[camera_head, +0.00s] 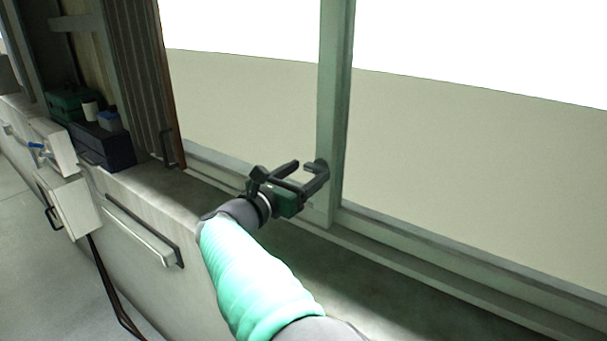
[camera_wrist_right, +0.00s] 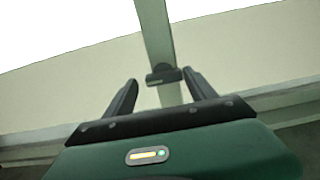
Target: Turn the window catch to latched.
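The window catch (camera_wrist_right: 163,74) is a small dark piece on the green-grey window post (camera_wrist_right: 157,40). In the right wrist view its bar lies roughly crosswise to the post. My right gripper (camera_wrist_right: 160,78) is open, with one finger on each side of the catch in that view. The catch appears beyond the fingertips, and I see no contact. In the head view my right gripper (camera_head: 309,170) reaches toward the post (camera_head: 336,100), and its fingers partly overlap the catch there. My left gripper is not in view.
A sill (camera_head: 340,262) runs below the window, clear near the gripper. A dark blue box (camera_head: 104,147) and a green case (camera_head: 68,104) stand on the left. A brown slatted panel (camera_head: 143,75) borders the window. A rail handle (camera_head: 140,232) is on the wall below the sill.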

